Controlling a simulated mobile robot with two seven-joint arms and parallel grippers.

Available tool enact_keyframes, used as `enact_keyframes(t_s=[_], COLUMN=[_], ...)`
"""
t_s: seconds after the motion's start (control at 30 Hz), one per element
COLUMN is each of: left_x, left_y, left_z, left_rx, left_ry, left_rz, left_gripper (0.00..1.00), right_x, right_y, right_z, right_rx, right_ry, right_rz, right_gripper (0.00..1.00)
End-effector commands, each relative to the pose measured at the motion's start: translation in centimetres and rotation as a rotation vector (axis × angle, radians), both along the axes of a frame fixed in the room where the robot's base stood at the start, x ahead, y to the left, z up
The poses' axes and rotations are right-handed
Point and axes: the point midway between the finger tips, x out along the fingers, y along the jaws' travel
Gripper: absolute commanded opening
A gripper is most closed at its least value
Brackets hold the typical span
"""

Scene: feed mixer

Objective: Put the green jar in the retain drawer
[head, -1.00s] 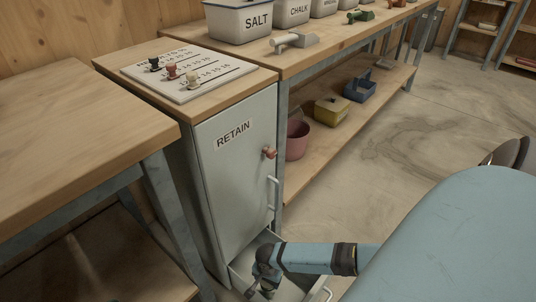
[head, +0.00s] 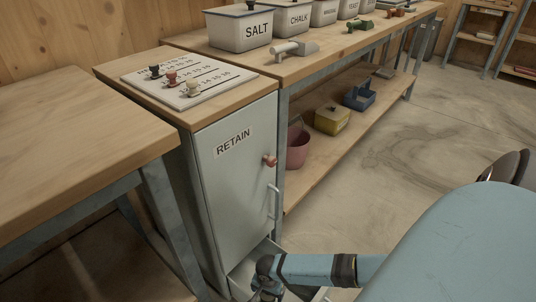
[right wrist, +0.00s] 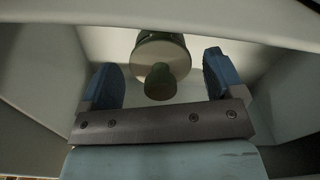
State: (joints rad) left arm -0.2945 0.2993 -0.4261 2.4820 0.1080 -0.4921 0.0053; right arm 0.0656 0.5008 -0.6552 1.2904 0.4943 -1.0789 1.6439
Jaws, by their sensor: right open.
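The retain drawer (head: 240,283) stands pulled open at the foot of the grey cabinet labelled RETAIN (head: 238,190). My right gripper (head: 265,297) reaches down into it, its tips cut off at the bottom of the head view. In the right wrist view, the open blue fingers (right wrist: 165,80) are inside the pale drawer walls. The green jar (right wrist: 148,38), with its round knob towards the camera, shows between and beyond the fingers. Gaps show on both sides, so it is not gripped. The jar is hidden in the head view. My left gripper is not in view.
The cabinet front has a red knob (head: 270,161) and a pale handle (head: 273,202) above the drawer. A workbench (head: 75,150) stands close on the left. A long bench (head: 340,48) with labelled bins runs behind. The floor (head: 400,150) to the right is clear.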

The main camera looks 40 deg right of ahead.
Motion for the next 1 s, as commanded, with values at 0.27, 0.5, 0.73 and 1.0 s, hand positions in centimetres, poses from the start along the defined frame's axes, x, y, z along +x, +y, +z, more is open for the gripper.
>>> enact_keyframes(t_s=[0.27, 0.5, 0.73, 1.0], left_x=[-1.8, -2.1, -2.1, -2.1], left_y=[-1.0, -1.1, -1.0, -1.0], left_z=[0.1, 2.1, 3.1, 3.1], left_rx=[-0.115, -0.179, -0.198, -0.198], left_ry=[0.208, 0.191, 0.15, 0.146], left_rz=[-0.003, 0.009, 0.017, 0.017], left_gripper=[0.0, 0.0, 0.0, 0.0], right_x=[0.0, 0.0, 0.0, 0.0], right_y=[0.1, 0.1, 0.1, 0.1], right_z=[6.3, 10.4, 11.7, 11.6], right_rx=[0.002, 0.002, 0.002, 0.001], right_ry=[0.0, 0.0, 0.0, 0.0], right_rz=[0.0, 0.0, 0.0, 0.0], right_gripper=[0.88, 0.88, 0.88, 0.88])
